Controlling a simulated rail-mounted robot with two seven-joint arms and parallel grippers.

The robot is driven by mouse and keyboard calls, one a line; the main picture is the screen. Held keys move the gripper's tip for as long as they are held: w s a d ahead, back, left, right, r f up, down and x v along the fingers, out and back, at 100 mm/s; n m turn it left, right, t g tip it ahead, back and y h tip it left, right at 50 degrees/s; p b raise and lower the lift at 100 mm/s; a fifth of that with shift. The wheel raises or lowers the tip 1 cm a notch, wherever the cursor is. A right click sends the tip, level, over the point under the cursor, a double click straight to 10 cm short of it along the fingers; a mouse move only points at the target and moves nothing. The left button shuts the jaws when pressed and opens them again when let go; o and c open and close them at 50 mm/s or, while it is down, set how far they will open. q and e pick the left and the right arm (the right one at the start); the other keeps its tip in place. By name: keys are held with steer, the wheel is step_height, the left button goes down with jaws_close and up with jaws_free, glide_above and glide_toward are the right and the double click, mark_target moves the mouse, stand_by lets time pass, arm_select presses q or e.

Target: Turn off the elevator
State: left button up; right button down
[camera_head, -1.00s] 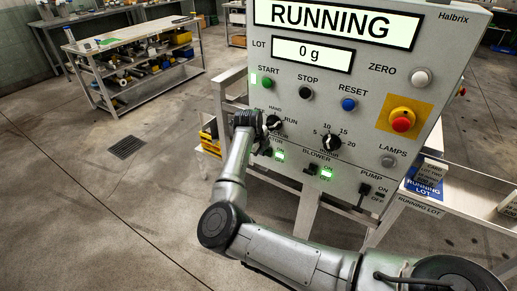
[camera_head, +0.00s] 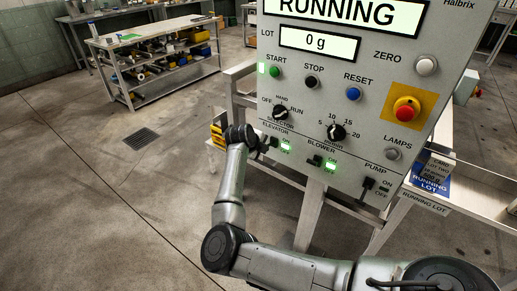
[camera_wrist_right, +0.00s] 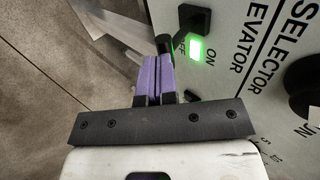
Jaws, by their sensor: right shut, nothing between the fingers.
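The elevator switch is a black lever at the lower left of the grey control panel (camera_head: 362,118), under the selector knob (camera_head: 280,112). Beside it a green lamp (camera_head: 286,147) is lit. In the right wrist view the lever (camera_wrist_right: 164,44) points out from the panel, with the lit green lamp (camera_wrist_right: 197,49) next to it. My right gripper (camera_wrist_right: 158,60), with purple fingers, is shut and empty. Its fingertips are right by the lever's end; I cannot tell whether they touch. In the head view the fingers are largely hidden behind my wrist. My left gripper is not in view.
The blower switch (camera_head: 314,161) and pump switch (camera_head: 368,184) are to the right along the panel's lower edge. The start button (camera_head: 275,72) and red emergency button (camera_head: 406,110) are higher up. The display (camera_head: 345,12) reads RUNNING. Open floor lies to the left.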

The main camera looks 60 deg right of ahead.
step_height(320, 180, down, 7)
steer(key=h+b, duration=0.6)
steer(key=h, duration=0.1)
steer(key=w+f+p+v, duration=0.1)
steer(key=p+v, duration=0.4)
steer(key=v, duration=0.9)
steer(key=shift+a+f+g, duration=0.3)
steer(key=shift+a+f, duration=0.05)
steer(key=shift+f, duration=0.05)
